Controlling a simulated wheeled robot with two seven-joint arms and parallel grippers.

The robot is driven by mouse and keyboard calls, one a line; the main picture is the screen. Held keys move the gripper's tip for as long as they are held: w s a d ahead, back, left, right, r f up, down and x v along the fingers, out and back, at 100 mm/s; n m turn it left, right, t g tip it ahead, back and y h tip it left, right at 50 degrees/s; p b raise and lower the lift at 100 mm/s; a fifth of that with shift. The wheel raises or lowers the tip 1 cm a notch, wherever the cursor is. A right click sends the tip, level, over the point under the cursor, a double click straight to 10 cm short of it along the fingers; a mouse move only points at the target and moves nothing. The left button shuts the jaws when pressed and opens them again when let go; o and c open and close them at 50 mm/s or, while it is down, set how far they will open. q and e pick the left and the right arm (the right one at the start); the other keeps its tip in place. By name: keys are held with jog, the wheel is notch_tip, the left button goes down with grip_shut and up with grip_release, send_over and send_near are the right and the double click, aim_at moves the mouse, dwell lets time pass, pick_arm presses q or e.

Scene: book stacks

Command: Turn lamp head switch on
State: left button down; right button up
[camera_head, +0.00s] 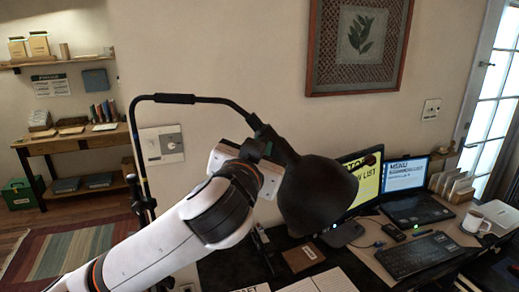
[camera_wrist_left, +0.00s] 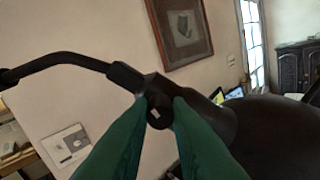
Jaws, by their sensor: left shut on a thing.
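A black desk lamp with a jointed arm (camera_head: 215,100) has a dome-shaped lamp head (camera_head: 318,192) hanging over the desk. The lamp head also shows dark at the right of the left wrist view (camera_wrist_left: 275,135). A small dark switch knob with a light mark (camera_wrist_left: 156,114) sits at the neck joint behind the head. My left gripper (camera_wrist_left: 164,106) has its green fingers shut on this knob, one on each side. In the head view my left gripper (camera_head: 266,150) is at the lamp neck, partly hidden by my wrist. My right gripper is out of view.
The desk holds a laptop (camera_head: 412,203), a keyboard (camera_head: 418,255), a white mug (camera_head: 474,221) and a monitor (camera_head: 362,180) partly behind the lamp head. A framed picture (camera_head: 358,45) hangs on the wall behind. A wooden shelf table (camera_head: 75,140) stands at the left.

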pick_arm(q)
jog(key=shift+r+m+p, duration=0.15)
jog(key=shift+m+p, duration=1)
jog(key=shift+m, duration=5.65)
jog(key=c, duration=1.3)
grip_release()
jog(key=shift+c, duration=0.2)
jog(key=b+v, duration=0.4)
jog(key=v, duration=0.8)
jog(key=shift+d+b, duration=0.25)
jog(key=shift+b, duration=0.05)
